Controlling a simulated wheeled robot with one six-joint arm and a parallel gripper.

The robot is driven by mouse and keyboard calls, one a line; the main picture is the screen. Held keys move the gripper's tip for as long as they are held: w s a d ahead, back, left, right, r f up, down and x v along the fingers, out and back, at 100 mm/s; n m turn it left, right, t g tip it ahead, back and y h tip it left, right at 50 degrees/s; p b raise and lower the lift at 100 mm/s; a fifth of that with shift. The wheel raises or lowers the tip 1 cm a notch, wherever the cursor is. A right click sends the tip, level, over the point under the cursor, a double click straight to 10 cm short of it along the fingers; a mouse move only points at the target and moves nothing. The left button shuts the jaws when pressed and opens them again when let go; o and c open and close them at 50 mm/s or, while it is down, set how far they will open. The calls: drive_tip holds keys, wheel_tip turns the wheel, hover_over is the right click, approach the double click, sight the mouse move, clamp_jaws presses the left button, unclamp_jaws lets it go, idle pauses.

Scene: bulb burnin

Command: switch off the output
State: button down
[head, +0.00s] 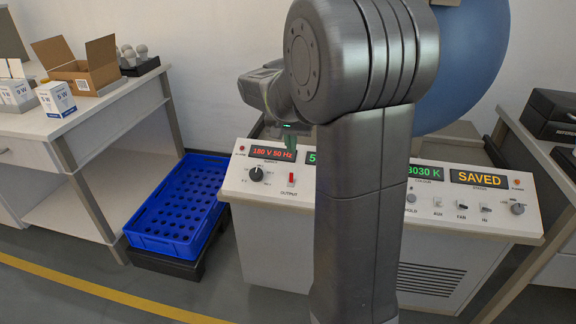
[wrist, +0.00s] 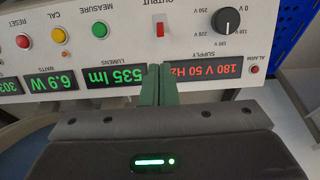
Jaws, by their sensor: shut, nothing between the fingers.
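The red OUTPUT switch (head: 291,180) sits on the sloped front panel of the white bench unit (head: 270,214), below the red supply display (head: 273,152) reading 180 V 50 Hz. The wrist view shows the panel upside down, with the switch (wrist: 160,30) just beyond my fingertips. My gripper (head: 290,142) is shut and empty, its green fingers pointing toward the panel. In the wrist view the fingertips (wrist: 159,70) lie between the supply and lumens displays, in line with the switch. They look apart from it. I cannot tell which position the switch is in.
The black supply knob (head: 256,174) is left of the switch. Green MEASURE (wrist: 99,29), yellow CAL and red RESET buttons are nearby. The status display (head: 479,178) reads SAVED. A blue crate (head: 180,241) stands left of the unit. My arm hides the panel's middle in the head view.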

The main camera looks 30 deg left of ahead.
sight(291, 178)
drive_tip(key=shift+a, duration=0.1)
drive_tip(key=b+x, duration=0.2)
drive_tip(key=x, duration=0.8)
drive_tip(key=shift+b, duration=0.35)
drive_tip(key=shift+s+f+b, duration=0.1)
drive_tip(key=shift+b, duration=0.45)
